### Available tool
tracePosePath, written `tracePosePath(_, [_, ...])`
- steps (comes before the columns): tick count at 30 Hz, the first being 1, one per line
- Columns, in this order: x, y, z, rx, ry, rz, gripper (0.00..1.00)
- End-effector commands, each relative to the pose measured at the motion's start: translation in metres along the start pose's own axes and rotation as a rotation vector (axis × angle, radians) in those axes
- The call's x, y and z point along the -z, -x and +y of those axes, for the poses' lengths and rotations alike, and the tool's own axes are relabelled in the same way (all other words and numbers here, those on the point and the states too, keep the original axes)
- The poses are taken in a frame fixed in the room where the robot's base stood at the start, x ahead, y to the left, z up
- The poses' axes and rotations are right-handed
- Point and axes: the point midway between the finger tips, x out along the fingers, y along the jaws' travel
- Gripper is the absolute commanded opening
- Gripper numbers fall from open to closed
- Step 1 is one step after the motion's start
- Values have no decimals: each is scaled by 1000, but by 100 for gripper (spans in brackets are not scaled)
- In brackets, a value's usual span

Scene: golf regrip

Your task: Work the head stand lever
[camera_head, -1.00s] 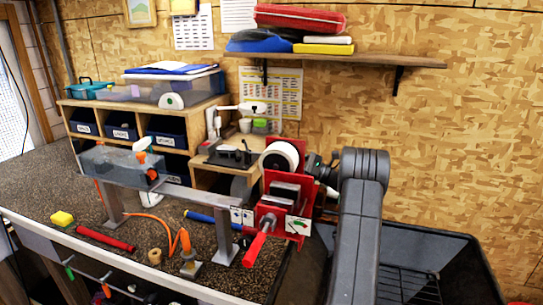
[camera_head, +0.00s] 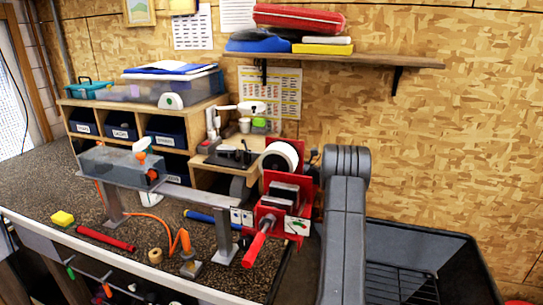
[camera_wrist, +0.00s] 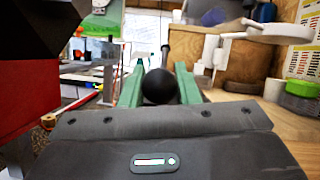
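The red head stand (camera_head: 280,187) stands at the right end of the bench, with a white roll (camera_head: 291,150) at its top and a red handle (camera_head: 259,241) pointing forward. In the wrist view, a round black knob (camera_wrist: 160,87), apparently the lever's end, sits between the green fingers of my gripper (camera_wrist: 160,72). The fingers are apart, one on each side of the knob; whether they touch it I cannot tell. In the head view my gripper is hidden behind the stand and my arm. The lever's shaft is mostly hidden.
A red panel (camera_wrist: 28,95) is close on the left in the wrist view. A small shelf unit (camera_head: 190,110) stands behind the stand. A black bin (camera_head: 425,240) is at the right.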

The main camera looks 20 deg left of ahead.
Motion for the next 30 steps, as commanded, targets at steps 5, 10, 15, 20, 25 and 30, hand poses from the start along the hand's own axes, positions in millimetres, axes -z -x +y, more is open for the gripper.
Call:
tracePosePath(5, [-2, -1, 0, -3, 0, 9, 0])
tracePosePath(10, [-10, -6, -2, -18, -6, 89, 0])
tracePosePath(15, [-10, -6, -2, -22, -12, 128, 0])
tracePosePath(20, [-10, -6, -2, -22, -12, 127, 0])
tracePosePath(25, [-10, -6, -2, -23, -11, 127, 48])
tracePosePath(30, [-10, -6, -2, -22, -11, 126, 48])
